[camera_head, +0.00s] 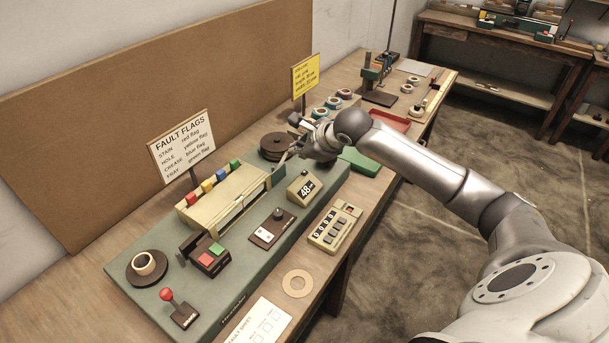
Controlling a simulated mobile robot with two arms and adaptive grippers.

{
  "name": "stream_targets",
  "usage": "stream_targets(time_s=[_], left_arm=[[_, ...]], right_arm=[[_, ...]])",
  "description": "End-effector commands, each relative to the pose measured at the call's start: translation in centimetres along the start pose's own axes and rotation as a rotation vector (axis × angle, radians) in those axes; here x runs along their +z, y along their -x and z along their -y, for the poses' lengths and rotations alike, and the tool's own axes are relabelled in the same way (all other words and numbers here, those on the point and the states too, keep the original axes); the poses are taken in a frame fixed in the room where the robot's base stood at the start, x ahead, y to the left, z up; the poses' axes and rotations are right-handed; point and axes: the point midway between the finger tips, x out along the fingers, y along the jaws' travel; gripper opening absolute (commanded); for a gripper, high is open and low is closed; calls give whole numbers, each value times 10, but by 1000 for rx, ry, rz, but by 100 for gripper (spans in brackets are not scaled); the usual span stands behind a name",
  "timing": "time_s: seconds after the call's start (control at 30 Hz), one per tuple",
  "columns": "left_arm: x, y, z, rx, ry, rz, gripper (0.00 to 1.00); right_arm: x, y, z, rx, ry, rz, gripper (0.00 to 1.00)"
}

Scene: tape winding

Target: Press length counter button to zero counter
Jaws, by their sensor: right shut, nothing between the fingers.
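My right gripper (284,160) is shut and empty. It is above the panel, behind and left of the 48 box and near the dark round reel (275,144), apart from the box. My left gripper is not in view.
A black plate with a knob (271,228), red and green buttons (210,254) and a red-knobbed lever (180,310) are nearer.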

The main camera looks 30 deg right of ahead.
Motion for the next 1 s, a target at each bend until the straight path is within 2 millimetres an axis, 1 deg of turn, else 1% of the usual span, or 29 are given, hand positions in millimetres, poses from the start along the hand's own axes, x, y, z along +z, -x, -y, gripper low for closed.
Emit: stream_targets(time_s=[0.03, 0.1, 0.27, 1.0], left_arm=[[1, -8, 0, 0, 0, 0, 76], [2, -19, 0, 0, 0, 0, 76], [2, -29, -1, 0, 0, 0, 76], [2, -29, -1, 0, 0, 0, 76]], right_arm=[[-6, -8, -7, 2, -1, -1, 0], [-11, -15, -11, 0, 0, 0, 0], [-16, -22, -16, -1, 0, 1, 0], [-16, -22, -16, 0, 0, 1, 0]])
